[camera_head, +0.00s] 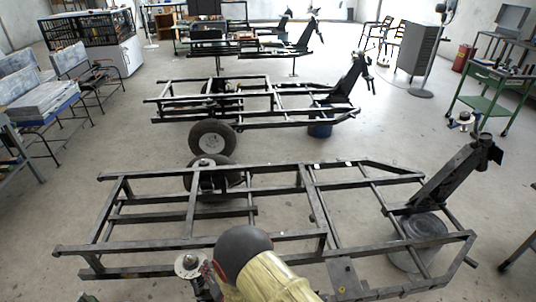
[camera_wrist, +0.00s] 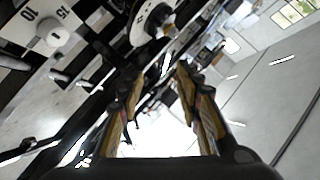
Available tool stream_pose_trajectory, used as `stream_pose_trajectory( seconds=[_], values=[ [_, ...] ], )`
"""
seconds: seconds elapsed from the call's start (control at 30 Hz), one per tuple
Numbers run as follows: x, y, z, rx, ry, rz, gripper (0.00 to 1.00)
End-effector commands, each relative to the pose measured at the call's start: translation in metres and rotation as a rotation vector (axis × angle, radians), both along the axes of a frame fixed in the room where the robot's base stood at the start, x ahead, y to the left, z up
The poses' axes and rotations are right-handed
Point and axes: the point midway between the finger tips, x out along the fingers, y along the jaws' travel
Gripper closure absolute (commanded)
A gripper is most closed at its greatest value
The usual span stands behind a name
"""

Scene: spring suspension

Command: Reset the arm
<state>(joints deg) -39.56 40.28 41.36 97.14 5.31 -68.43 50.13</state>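My gripper (camera_wrist: 158,72) shows in the wrist view with its two yellow-and-dark fingers apart and nothing between them. Beyond the fingertips is a round, pale plate (camera_wrist: 148,20) with a dark centre; I cannot tell its exact distance. In the head view my arm, with a yellow sleeve and a dark rounded joint, reaches in at the bottom middle. A pale disc on a post (camera_head: 189,263) stands just left of it, beside the near black metal frame (camera_head: 150,245). My fingers are mostly hidden by the arm there.
A second frame (camera_head: 258,122) with a tyre (camera_head: 212,139) stands farther back. A bucket (camera_head: 420,228) sits under the near frame's right end. Benches (camera_head: 40,100) line the left; a green trolley (camera_head: 490,80) stands right. Grey floor (camera_head: 80,195) is open at left.

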Motion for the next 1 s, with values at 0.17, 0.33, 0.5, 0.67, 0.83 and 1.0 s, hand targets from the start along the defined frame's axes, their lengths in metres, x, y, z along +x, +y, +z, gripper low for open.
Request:
stream_pose_trajectory(
  seconds=[0.17,0.33,0.5,0.67,0.83,1.0],
  values=[
    [0.050,-0.031,0.085,-0.110,0.020,-0.035,0.65],
    [0.073,-0.075,0.160,-0.221,0.054,-0.052,0.65],
    [0.074,-0.129,0.234,-0.328,0.093,-0.060,0.65],
    [0.055,-0.186,0.297,-0.426,0.135,-0.061,0.65],
    [0.014,-0.247,0.356,-0.524,0.185,-0.055,0.65],
    [-0.045,-0.304,0.403,-0.619,0.242,-0.042,0.65]
  ],
)
